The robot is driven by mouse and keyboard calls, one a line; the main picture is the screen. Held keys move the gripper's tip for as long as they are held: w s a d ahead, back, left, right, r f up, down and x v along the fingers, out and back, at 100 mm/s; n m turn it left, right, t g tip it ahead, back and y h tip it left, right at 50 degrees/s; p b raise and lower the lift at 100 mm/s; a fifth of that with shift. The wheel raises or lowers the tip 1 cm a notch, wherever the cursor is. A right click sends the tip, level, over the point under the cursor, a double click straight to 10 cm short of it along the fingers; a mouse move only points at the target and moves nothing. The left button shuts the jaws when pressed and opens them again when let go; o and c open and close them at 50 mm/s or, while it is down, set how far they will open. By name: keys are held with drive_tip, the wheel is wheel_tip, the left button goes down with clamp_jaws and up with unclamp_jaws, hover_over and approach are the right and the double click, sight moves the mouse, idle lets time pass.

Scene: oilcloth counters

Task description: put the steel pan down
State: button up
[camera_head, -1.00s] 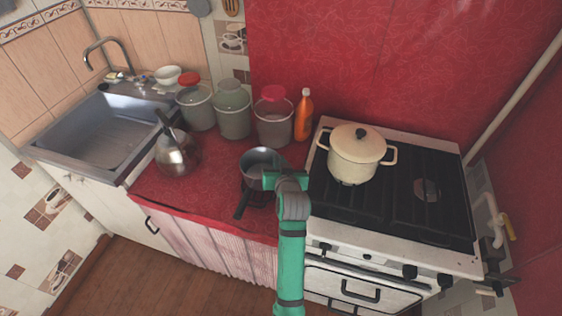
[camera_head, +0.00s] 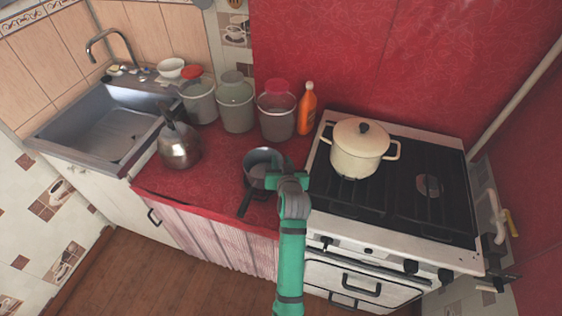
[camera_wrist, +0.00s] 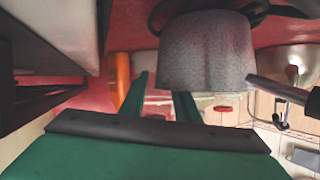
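The steel pan (camera_head: 256,174) is a grey saucepan with a dark handle pointing toward the counter's front edge. It is upright over the red counter (camera_head: 190,184), left of the stove, with a dark shadow under it. I cannot tell for sure whether its base touches the counter. My gripper (camera_head: 275,181) is at the pan's right rim. In the wrist view, which is upside down, my gripper (camera_wrist: 165,88) has its fingers close together at the wall of the pan (camera_wrist: 205,55). One fingertip is hidden behind the wall, and the other shows beside it.
A kettle (camera_head: 179,149) stands to the left. Canisters (camera_head: 236,108) and an orange bottle (camera_head: 306,112) line the back. A cream pot (camera_head: 358,152) sits on the stove (camera_head: 425,215) at the right. Bare counter lies between the kettle and pan. The sink (camera_head: 105,135) is farther left.

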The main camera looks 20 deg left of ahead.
drive_tip(key=shift+s+d+r, duration=0.1)
drive_tip(key=shift+d+r, duration=0.05)
drive_tip(key=v, duration=1.2)
idle(0.3)
